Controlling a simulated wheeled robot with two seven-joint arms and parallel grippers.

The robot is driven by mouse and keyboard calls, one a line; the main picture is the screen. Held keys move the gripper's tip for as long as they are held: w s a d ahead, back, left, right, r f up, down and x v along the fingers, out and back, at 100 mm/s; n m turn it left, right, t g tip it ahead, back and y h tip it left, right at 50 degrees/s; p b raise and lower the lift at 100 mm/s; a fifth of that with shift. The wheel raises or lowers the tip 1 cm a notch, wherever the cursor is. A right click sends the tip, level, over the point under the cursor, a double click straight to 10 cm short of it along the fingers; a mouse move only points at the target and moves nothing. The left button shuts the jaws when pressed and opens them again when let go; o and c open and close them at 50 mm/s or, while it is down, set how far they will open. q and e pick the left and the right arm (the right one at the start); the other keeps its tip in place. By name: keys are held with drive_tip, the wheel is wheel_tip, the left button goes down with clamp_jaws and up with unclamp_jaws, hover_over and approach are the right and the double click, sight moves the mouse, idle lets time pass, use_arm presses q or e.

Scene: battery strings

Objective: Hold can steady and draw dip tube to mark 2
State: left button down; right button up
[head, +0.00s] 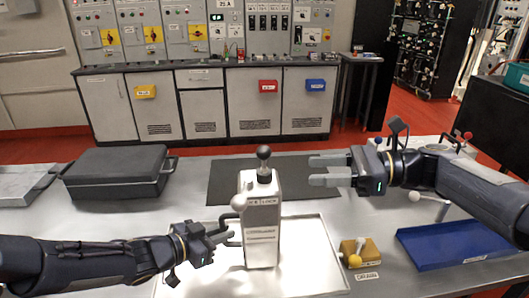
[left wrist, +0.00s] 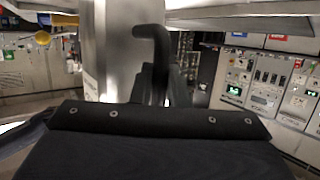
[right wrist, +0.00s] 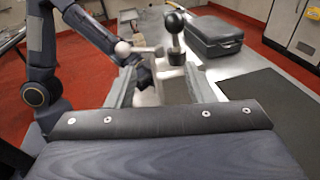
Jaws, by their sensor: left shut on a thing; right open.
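The can (head: 262,236) is a tall pale metal box with labels on its front. It stands upright in a shallow bright tray (head: 316,262). The dip tube's dark ball knob (head: 264,152) sits low over the can's top; it also shows in the right wrist view (right wrist: 175,22). No mark can be read. My left gripper (head: 230,238) is shut on the can's dark side handle (left wrist: 153,50), at the can's left. My right gripper (head: 318,171) is open and empty, right of the knob and apart from it. In the right wrist view the knob lies beyond its fingertips.
A black case (head: 117,172) and a metal tray (head: 22,184) lie at the left. A dark mat (head: 225,180) lies behind the can. A yellow block with a lever (head: 362,252) and a blue tray (head: 462,246) stand at the right.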

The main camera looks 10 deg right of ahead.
sight(264, 153)
drive_tip(key=shift+m+y, duration=0.7)
drive_tip(key=shift+m, duration=0.2)
drive_tip(key=w+a, duration=0.1)
drive_tip(key=a, duration=0.2)
drive_tip(key=w+a+r, duration=0.1)
drive_tip(key=w+a, duration=0.1)
drive_tip(key=a, duration=0.2)
drive_tip(key=w+a, duration=0.2)
drive_tip(key=a, duration=0.2)
drive_tip(key=shift+w+r, duration=0.1)
drive_tip(key=shift+r, duration=0.1)
drive_tip(key=shift+c, duration=0.5)
clamp_jaws()
